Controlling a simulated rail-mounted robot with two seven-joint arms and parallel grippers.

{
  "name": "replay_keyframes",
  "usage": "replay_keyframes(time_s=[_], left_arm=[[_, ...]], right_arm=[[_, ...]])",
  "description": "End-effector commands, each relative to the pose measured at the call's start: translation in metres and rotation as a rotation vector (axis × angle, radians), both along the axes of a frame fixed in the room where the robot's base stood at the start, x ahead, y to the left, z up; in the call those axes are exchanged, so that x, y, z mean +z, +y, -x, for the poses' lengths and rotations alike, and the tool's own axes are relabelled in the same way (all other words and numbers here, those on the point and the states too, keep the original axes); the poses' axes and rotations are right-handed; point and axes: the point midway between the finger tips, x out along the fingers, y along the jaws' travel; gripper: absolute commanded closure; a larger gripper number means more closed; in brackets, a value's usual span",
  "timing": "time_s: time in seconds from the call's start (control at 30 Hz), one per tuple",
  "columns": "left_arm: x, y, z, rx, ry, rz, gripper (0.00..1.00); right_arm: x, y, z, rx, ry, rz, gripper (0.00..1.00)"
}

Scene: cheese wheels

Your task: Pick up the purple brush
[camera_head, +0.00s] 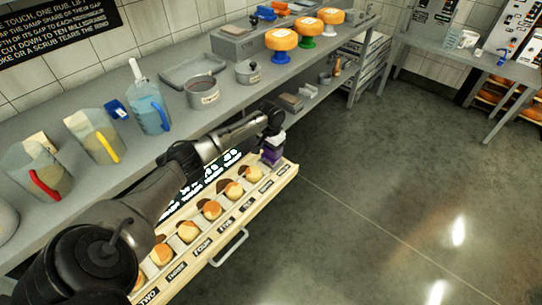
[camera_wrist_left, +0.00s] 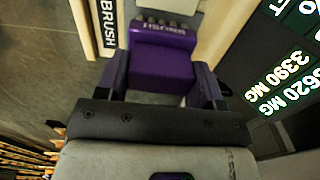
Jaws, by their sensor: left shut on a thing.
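The purple brush (camera_wrist_left: 162,65) is a purple block with dark bristle-like ends at its far side, seen large in the left wrist view. It also shows in the head view (camera_head: 270,156) at the far right end of the wooden drawer. My left gripper (camera_wrist_left: 165,80) is shut on the brush, with a finger on either side of it. In the head view my left gripper (camera_head: 272,140) points down over the drawer's end. The brush is partly covered by the gripper. Whether the brush touches the drawer floor cannot be told. My right gripper is not in view.
The wooden drawer (camera_head: 292,172) holds several round cheese pieces in labelled slots, with a metal handle (camera_head: 230,246) in front. A lit display lies behind the slots. The counter above carries jugs, a pot (camera_head: 202,92) and orange cheese wheels (camera_head: 281,39). Open floor lies right.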

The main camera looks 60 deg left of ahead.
Motion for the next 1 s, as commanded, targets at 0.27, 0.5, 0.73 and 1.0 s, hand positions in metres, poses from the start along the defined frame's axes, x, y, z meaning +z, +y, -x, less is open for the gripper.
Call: replay_keyframes(time_s=[0.27,0.5,0.73,1.0], left_arm=[[0.004,0.000,0.000,0.000,-0.002,-0.001,0.65],[0.031,0.000,-0.001,0.000,-0.002,0.000,0.65],[0.062,-0.028,-0.003,-0.005,-0.003,0.001,0.65],[0.091,-0.079,-0.007,-0.004,-0.003,0.001,0.65]], right_arm=[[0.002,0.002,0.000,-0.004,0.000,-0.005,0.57],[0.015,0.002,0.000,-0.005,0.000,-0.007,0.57],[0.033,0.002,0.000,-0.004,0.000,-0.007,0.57],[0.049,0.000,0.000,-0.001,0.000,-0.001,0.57]])
